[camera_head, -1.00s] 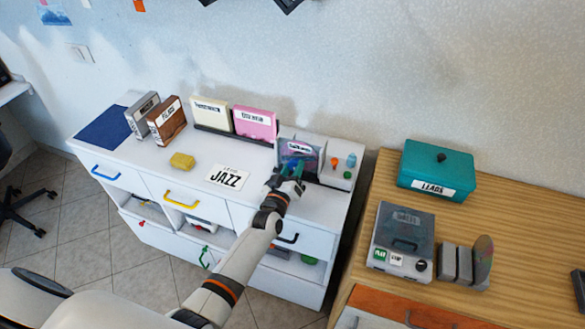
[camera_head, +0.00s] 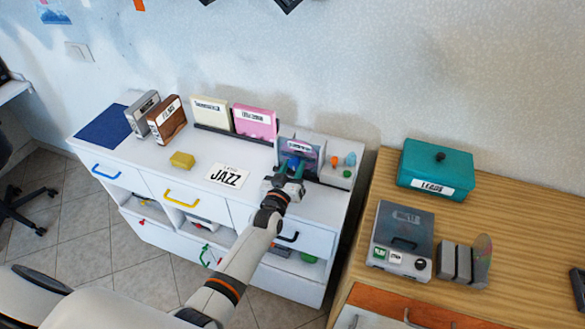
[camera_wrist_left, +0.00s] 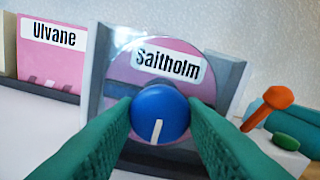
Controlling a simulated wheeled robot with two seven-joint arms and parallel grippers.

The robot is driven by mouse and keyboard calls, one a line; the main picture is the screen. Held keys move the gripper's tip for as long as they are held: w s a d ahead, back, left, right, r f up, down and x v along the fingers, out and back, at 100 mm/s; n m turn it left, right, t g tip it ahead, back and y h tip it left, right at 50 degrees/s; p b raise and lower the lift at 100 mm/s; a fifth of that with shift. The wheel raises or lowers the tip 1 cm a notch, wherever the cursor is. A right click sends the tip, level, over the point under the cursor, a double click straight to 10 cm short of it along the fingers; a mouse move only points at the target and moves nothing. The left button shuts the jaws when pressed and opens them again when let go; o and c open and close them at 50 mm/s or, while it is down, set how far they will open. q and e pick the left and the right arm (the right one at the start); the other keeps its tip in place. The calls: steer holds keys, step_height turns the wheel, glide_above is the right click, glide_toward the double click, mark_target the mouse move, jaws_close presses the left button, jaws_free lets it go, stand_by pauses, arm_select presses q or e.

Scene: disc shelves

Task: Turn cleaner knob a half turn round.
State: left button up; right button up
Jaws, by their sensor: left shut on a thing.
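The cleaner is a grey upright unit (camera_head: 318,158) at the right end of the white cabinet. A disc labelled "Saitholm" (camera_wrist_left: 168,65) stands in it. Its blue round knob (camera_wrist_left: 160,112) is in front of the disc, and its white line points down, slightly left, in the left wrist view. My left gripper (camera_head: 291,172) is at the cleaner's front, its green fingers shut on the knob from both sides. The fingers also show in the left wrist view (camera_wrist_left: 160,118). My right gripper is not in view.
An orange-topped lever (camera_wrist_left: 268,107) and a green button (camera_wrist_left: 286,141) sit right of the knob. A pink "Ulvane" case (camera_wrist_left: 55,58) stands to the left. A "JAZZ" card (camera_head: 228,177) and a yellow block (camera_head: 182,160) lie on the cabinet top.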

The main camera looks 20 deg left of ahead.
arm_select(q)
steer(key=shift+f, duration=0.1)
steer(key=o, duration=1)
steer(key=shift+s, duration=0.1)
steer(key=s+b, duration=0.1)
steer(key=s, duration=1.1)
steer(key=shift+b, duration=0.35)
steer(key=shift+d, duration=0.1)
